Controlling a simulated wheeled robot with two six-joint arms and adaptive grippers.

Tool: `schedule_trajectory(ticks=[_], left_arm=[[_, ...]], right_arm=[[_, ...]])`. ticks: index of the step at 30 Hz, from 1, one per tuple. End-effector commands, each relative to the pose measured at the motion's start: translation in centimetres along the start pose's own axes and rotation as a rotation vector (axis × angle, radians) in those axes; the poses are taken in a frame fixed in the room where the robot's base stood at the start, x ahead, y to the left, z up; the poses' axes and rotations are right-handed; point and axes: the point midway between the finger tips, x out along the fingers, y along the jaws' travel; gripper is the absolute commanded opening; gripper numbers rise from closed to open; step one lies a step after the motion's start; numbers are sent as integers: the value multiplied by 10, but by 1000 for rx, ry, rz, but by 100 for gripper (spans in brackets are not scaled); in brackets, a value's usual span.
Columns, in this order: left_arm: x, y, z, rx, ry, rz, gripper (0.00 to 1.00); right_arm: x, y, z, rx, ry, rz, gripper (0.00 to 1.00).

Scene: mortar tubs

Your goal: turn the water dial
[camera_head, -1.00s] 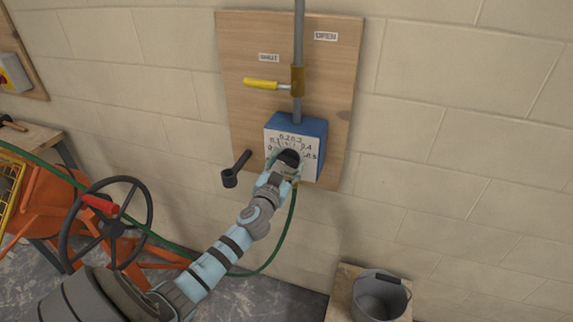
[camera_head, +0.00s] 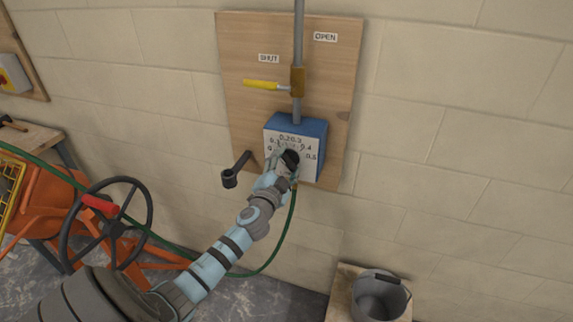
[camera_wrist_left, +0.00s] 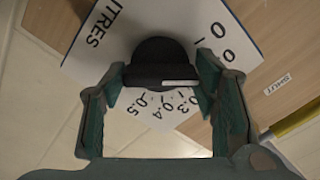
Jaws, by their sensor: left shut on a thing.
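The water dial is a black knob (camera_head: 291,158) on the white numbered face (camera_head: 310,168) of a blue box (camera_head: 312,127) on a wooden board. My left gripper (camera_head: 283,167) is at the knob from below and shut on it. In the left wrist view the black knob (camera_wrist_left: 160,64) sits between the two fingers of the gripper (camera_wrist_left: 163,95). A short white mark on the knob's edge faces the numbers near 0.3 and 0.4. Part of the dial face is hidden behind the gripper and knob. My right gripper is not in view.
A yellow lever (camera_head: 261,85) on the pipe (camera_head: 299,50) points left below the SHUT label. A dark crank handle (camera_head: 233,172) sticks out left of the box. A green hose (camera_head: 284,235) hangs below. A bucket (camera_head: 380,297) stands lower right; an orange mixer with a handwheel (camera_head: 107,225) stands left.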

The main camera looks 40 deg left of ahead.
Motion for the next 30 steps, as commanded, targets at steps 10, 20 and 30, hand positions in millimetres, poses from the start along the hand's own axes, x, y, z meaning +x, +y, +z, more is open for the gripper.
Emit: schedule_trajectory(ticks=[10,20,30], left_arm=[[0,0,0,325,-1,2,27],[0,1,0,635,-2,3,27],[0,1,1,883,-2,4,27]], right_arm=[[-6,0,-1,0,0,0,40],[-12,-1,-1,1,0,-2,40],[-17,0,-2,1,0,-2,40]])
